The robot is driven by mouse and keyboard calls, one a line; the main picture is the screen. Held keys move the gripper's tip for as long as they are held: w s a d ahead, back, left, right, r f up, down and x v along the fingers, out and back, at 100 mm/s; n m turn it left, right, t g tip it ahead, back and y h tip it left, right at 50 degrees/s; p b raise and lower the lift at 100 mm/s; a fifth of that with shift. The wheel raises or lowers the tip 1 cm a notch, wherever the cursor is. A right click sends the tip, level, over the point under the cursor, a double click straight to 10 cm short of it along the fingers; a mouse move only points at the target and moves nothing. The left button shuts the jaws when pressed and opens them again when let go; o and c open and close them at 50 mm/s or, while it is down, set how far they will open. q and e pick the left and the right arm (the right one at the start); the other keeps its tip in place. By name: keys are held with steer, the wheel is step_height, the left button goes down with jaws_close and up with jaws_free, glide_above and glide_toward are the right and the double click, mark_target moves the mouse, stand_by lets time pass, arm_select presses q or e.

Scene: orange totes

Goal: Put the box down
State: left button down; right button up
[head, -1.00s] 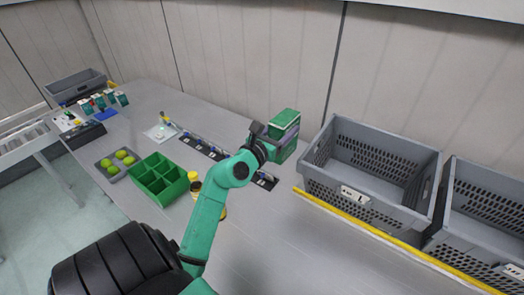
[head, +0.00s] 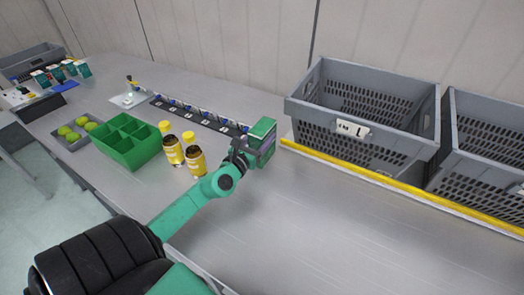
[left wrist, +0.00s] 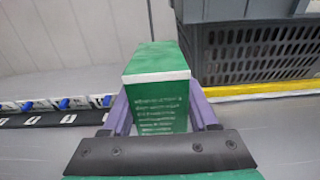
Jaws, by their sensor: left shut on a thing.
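A green box (head: 263,136) with a white band is held by my left gripper (head: 250,148), just left of the yellow strip in the head view. In the left wrist view the box (left wrist: 158,95) stands between the two purple fingers of the left gripper (left wrist: 163,112), which is shut on it. White lines of print show on its near face. Whether its bottom touches the table is hard to tell. My right gripper is in neither view.
Grey crates (head: 352,95) stand right, behind a yellow strip (head: 395,182). Left of the box are two yellow-capped bottles (head: 196,162), a green divided tray (head: 128,150), a grey tray with green fruit (head: 64,146) and a dark strip (head: 190,118). The table front right is bare.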

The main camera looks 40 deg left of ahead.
arm_select(q)
steer(key=shift+w+f, duration=0.1)
steer(key=shift+f, duration=0.85)
steer(key=shift+r, duration=0.1)
steer(key=shift+c, duration=0.8)
jaws_free()
steer(key=shift+f, duration=0.2)
